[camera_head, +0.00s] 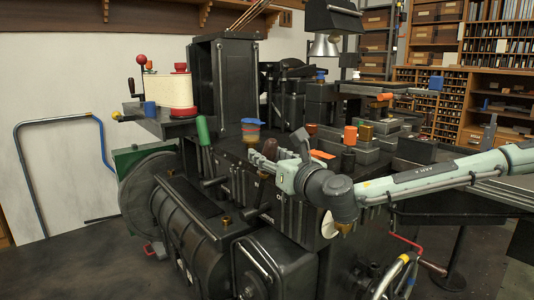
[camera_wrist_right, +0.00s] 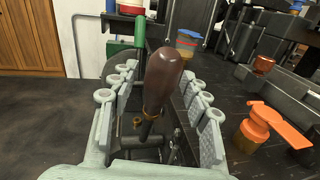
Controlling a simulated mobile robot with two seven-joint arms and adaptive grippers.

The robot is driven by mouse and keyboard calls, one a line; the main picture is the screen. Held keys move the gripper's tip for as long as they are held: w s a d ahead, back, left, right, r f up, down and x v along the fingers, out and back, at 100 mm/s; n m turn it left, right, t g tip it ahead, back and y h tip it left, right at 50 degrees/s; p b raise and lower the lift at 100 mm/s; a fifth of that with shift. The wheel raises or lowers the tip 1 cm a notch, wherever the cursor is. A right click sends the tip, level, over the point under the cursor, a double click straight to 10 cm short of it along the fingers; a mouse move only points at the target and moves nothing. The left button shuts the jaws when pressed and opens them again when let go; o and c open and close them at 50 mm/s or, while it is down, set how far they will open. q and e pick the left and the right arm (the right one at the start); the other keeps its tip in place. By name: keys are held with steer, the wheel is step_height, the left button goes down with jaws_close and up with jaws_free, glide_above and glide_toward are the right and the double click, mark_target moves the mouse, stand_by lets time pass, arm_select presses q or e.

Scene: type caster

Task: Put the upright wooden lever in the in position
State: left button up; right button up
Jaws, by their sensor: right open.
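The upright wooden lever has a dark brown rounded handle (camera_wrist_right: 164,80) on a thin metal stem. In the head view the lever (camera_head: 270,150) stands on the front of the dark casting machine, partly hidden by my gripper. My right gripper (camera_head: 262,160) comes in from the right at handle height. In the right wrist view my right gripper (camera_wrist_right: 158,72) is open, with a pale padded finger on each side of the handle. Gaps show between the handle and both fingers. The handle leans slightly in that view. My left gripper is in neither view.
A green-handled lever (camera_head: 203,130) stands left of the wooden one. A blue, red and yellow cup-like part (camera_head: 251,130) sits behind it. An orange lever (camera_wrist_right: 280,125) is to the right in the wrist view. A black cylindrical motor housing (camera_head: 180,230) lies below. Floor is clear at left.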

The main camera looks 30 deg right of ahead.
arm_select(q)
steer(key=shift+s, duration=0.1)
arm_select(e)
jaws_close()
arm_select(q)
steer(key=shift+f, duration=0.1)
arm_select(e)
steer(key=shift+a, duration=0.1)
stand_by(0.4)
